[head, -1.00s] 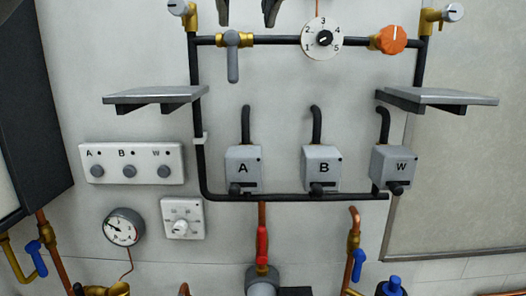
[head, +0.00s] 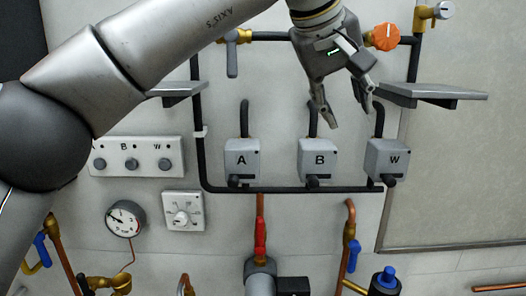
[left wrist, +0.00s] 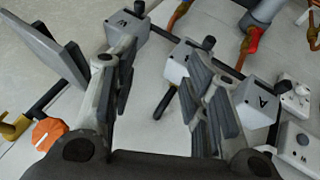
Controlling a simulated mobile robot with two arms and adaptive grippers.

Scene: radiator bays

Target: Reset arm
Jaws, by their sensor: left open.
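My left arm crosses the head view from the left, and my left gripper (head: 349,116) hangs in front of the wall at upper right of centre. Its two fingers are apart with nothing between them. They point down, above and right of the grey box B (head: 318,160) and left of box W (head: 387,160). In the left wrist view the open fingers (left wrist: 158,95) frame bare wall and part of box B (left wrist: 180,62). My right gripper does not show.
The orange knob (head: 385,37) is close to the right of my left gripper. The right shelf (head: 434,91) juts out beside the fingers. Box A (head: 242,160), a gauge (head: 125,218) and a button panel (head: 137,157) are on the wall, with pipes and valves below.

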